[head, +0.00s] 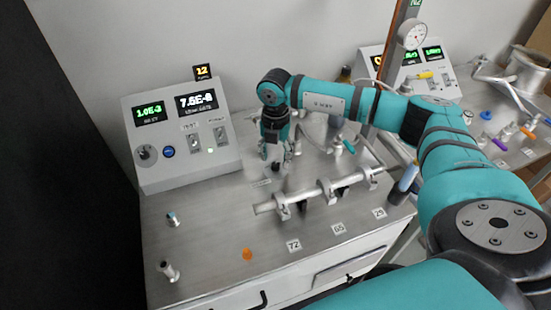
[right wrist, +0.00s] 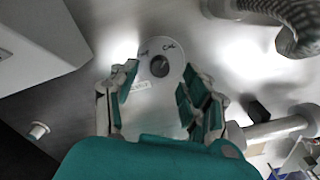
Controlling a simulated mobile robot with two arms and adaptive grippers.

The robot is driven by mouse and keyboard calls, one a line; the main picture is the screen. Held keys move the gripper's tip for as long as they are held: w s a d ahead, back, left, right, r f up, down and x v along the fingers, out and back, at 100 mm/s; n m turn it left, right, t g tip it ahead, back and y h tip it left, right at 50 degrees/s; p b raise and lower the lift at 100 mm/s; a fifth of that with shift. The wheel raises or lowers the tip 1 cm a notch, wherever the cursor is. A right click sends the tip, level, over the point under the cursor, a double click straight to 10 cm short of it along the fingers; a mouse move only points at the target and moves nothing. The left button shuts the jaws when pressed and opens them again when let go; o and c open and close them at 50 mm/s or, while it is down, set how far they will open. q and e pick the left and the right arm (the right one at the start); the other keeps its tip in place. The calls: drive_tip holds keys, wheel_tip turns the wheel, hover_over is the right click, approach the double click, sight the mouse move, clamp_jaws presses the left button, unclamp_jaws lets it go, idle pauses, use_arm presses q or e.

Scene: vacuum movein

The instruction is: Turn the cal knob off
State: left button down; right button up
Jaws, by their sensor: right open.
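The cal knob (right wrist: 159,66) is a small dark round knob on a pale plate (right wrist: 172,50) marked with small lettering, seen in the right wrist view. In the head view the knob is largely hidden under my right gripper (head: 277,153), which points down over the metal bench. In the right wrist view my right gripper (right wrist: 160,92) is open, with one finger on each side of the plate. The knob lies between the fingers, slightly beyond their middle, and they appear apart from it. My left gripper is not in view.
A sloped console (head: 185,170) with displays, a dial and switches stands left of the gripper. A metal pipe (head: 320,192) on clamps lies in front of it. An orange cap (head: 247,254) and small metal fittings (head: 168,270) sit on the bench. The front left bench is mostly free.

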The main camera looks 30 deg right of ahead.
sight(276, 164)
drive_tip(key=shift+f, duration=1.65)
clamp_jaws()
